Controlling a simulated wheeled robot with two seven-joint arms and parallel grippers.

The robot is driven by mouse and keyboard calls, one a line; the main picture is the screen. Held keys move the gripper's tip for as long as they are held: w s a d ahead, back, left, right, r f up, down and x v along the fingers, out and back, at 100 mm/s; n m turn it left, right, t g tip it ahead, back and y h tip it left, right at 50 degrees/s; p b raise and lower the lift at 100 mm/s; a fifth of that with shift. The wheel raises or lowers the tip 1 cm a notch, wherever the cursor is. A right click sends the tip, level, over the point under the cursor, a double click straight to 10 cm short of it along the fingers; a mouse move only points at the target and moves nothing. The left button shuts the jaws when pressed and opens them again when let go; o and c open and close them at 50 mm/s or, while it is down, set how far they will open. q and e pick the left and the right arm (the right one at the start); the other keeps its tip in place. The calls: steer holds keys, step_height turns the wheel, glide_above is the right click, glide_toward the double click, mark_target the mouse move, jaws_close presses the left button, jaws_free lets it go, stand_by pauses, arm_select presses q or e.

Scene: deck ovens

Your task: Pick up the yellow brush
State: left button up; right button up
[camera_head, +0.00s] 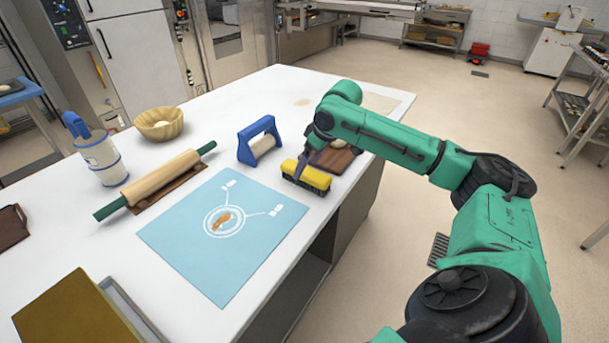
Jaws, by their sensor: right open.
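The yellow brush (306,174) lies on the white table near its right edge, with dark bristles along its lower side. The gripper is open, and I cannot tell whether the fingers touch the brush. My green right arm comes in from the right. My left gripper is not in view.
A blue-framed roller (258,140) stands just left of the brush. A light blue mat (180,235) lies in front. A rolling pin (155,185), a wooden bowl (158,123) and a blue-handled container (100,158) stand farther left. A brown board (335,158) lies behind the brush.

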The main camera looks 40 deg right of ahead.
mark_target(306, 170)
steer(key=x, duration=0.2)
steer(key=shift+f, duration=0.3)
steer(key=shift+w+f, duration=0.15)
steer(key=shift+f, duration=0.1)
steer(key=shift+r, duration=0.1)
jaws_close()
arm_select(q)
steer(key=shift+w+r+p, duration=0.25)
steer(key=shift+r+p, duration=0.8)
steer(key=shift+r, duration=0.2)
arm_select(e)
step_height(306, 170, up, 20)
